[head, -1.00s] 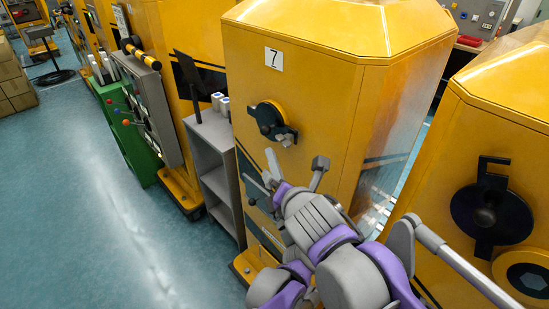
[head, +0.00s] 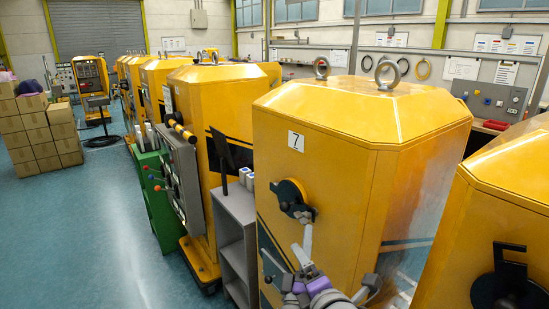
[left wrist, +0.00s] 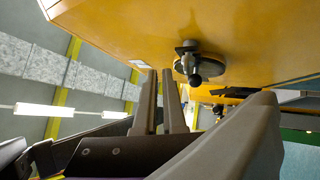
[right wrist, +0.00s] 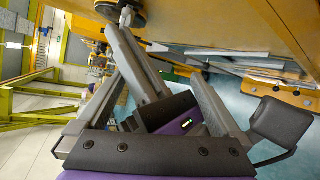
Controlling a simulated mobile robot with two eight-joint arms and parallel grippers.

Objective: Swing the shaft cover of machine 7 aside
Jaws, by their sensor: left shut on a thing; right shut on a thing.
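Machine 7 (head: 345,165) is a yellow cabinet with a white "7" plate. Its shaft cover (head: 292,198) is a dark round piece on the front with a small grip at its lower right. In the left wrist view the shaft cover (left wrist: 200,62) shows a black knob, right of my fingertips. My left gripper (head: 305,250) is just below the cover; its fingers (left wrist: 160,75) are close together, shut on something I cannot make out. The dark round piece (right wrist: 125,10) is at that view's top.
A grey shelf (head: 238,215) and a green cabinet (head: 155,195) stand left of machine 7. Another yellow machine (head: 480,230) with a black disc is close on the right. Stacked boxes (head: 40,140) stand far left. The blue floor (head: 80,240) at left is clear.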

